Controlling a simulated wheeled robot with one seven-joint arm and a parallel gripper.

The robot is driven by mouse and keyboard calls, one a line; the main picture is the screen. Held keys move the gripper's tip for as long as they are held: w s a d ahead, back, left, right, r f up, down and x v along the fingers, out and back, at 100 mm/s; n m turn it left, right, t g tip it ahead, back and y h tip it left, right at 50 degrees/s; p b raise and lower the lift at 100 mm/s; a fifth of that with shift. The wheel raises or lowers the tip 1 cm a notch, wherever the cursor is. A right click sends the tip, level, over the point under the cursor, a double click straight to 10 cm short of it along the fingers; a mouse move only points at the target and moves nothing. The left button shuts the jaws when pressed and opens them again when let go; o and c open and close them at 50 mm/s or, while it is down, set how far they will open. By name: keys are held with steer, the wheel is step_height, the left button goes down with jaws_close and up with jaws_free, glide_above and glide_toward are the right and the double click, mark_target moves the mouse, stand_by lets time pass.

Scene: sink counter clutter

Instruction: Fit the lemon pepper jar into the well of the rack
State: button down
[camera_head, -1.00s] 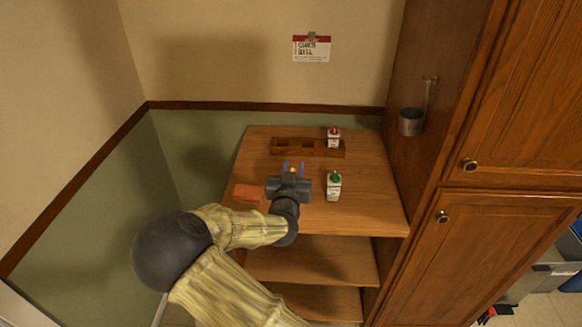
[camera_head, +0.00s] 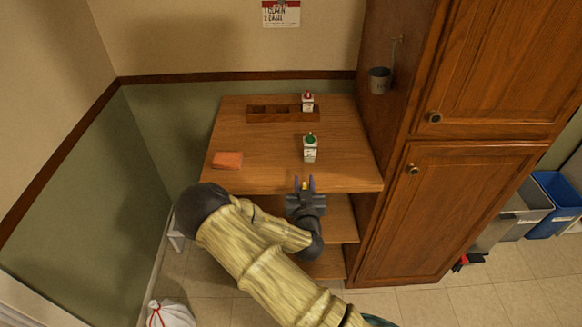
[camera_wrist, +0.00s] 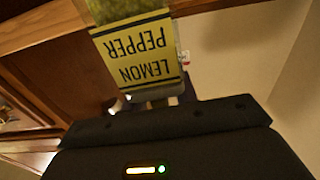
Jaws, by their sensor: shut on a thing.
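The lemon pepper jar (camera_wrist: 140,55) fills the top middle of the wrist view, its yellow label upside down. In the head view only a small yellow bit of it (camera_head: 304,186) shows between my fingers. My gripper (camera_head: 304,181) is shut on the jar, at the front edge of the counter in the picture. The wooden rack (camera_head: 262,117) lies at the back of the counter, well away from my gripper. Its left and middle wells look dark and empty. A red-capped jar (camera_head: 307,103) stands at its right end.
A green-capped jar (camera_head: 310,150) stands on the counter between my gripper and the rack. An orange block (camera_head: 228,160) lies at the left. A tall wooden cabinet (camera_head: 395,140) with a hanging metal cup (camera_head: 380,81) borders the right side. The counter's left middle (camera_head: 255,143) is clear.

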steer(key=s+d+f+y, duration=0.1)
steer(key=s+d+f, duration=0.4)
steer(key=d+f, duration=0.2)
step_height(320, 180, down, 3)
steer(key=shift+d+r, duration=0.1)
steer(key=shift+d, duration=0.1)
steer(key=shift+w, duration=0.15)
